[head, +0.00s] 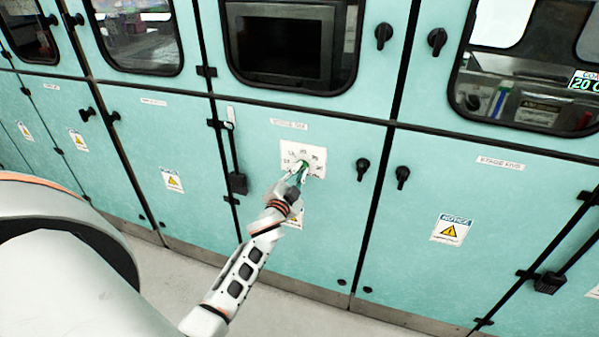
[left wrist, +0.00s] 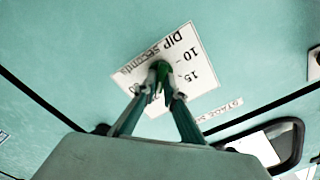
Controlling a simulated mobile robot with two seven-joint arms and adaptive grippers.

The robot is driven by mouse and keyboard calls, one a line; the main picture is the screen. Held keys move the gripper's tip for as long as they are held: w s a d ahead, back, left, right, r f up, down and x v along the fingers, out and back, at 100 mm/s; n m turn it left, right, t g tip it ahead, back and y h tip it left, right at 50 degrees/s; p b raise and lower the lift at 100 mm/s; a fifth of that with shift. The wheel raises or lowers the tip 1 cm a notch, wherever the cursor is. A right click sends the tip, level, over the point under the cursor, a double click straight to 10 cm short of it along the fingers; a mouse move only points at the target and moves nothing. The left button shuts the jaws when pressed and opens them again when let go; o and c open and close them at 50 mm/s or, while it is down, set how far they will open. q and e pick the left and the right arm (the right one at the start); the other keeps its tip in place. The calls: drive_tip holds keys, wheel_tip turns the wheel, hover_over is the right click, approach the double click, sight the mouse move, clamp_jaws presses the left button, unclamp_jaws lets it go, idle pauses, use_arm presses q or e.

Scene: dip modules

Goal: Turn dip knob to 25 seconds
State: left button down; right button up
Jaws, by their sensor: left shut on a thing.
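The dip knob (head: 302,164) is small and green, on a white dial plate (head: 318,153) on the teal cabinet front. In the left wrist view, the plate (left wrist: 203,62) reads "DIP seconds" with 10 and 15 legible; the picture is rotated and the other marks are partly covered by my fingers. My left gripper (head: 298,172) reaches up to the plate. In the left wrist view, the gripper (left wrist: 161,86) has its two fingers on either side of the green knob (left wrist: 163,71), shut on it. I cannot tell which number the knob points to. My right gripper is not in view.
Black door handles (head: 362,167) and (head: 402,176) stick out to the right of the plate. A black latch rod (head: 236,182) is to its left. A dark screen (head: 280,47) sits behind the window above. Pale floor (head: 290,315) is clear below.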

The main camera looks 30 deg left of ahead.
use_arm(q)
drive_tip(key=c, duration=2.1)
unclamp_jaws()
drive_tip(key=shift+c, duration=0.2)
drive_tip(key=shift+s, duration=0.1)
drive_tip(key=v, duration=1.1)
drive_tip(key=shift+s, duration=0.4)
drive_tip(key=shift+d, duration=0.1)
drive_tip(key=s+d+f+n+g+h, duration=0.2)
drive_tip(key=s+d+f+g+h, duration=0.4)
drive_tip(key=s+d+f, duration=1.3)
drive_tip(key=s+h, duration=0.1)
drive_tip(key=s, duration=0.1)
drive_tip(key=shift+s+d+f+g, duration=0.3)
drive_tip(key=shift+s+d+f, duration=0.05)
drive_tip(key=shift+s+f, duration=0.05)
